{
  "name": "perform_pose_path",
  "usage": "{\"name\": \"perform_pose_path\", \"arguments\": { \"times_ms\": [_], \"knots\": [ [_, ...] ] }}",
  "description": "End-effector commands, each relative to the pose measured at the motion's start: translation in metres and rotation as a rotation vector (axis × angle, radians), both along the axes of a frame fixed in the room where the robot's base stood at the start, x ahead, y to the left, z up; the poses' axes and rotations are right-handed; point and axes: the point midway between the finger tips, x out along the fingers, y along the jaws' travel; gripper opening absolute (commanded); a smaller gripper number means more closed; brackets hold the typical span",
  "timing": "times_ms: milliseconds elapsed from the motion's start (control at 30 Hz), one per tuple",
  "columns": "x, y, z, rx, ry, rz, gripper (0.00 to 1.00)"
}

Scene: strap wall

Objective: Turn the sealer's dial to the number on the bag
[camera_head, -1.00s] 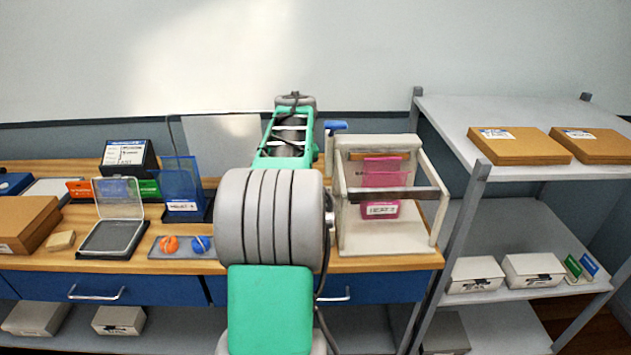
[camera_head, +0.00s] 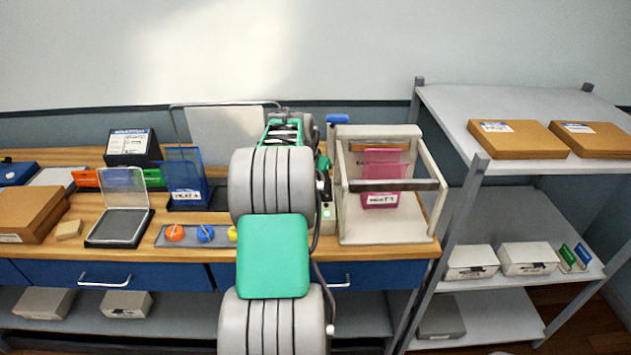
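The cream frame-shaped machine (camera_head: 434,205), which looks like the sealer, stands on the bench right of my arm. A pink bag (camera_head: 384,165) hangs inside it, with a white label reading "HEAT" and a digit too small to read surely. A blue bag (camera_head: 184,172) stands in a dark holder at left; its label also seems to read "HEAT" with an unclear digit. A small green light (camera_head: 327,213) shows on the sealer's left side. I cannot make out the dial; my arm covers that area.
A grey tray (camera_head: 162,240) holds orange, blue and yellow knobs. A blue handle (camera_head: 338,120) stands up at the sealer's back left. A metal shelf rack (camera_head: 520,215) stands close at right.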

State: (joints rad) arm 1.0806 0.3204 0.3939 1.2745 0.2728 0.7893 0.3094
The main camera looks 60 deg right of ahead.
Motion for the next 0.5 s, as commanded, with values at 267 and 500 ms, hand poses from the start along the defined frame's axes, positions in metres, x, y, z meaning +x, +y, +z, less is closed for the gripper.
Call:
{"name": "perform_pose_path", "arguments": {
  "times_ms": [267, 500],
  "knots": [
    [0.0001, -0.0002, 0.0001, -0.001, -0.001, 0.000, 0.47],
    [0.0001, -0.0002, 0.0003, -0.001, 0.000, 0.001, 0.28]
  ]
}}
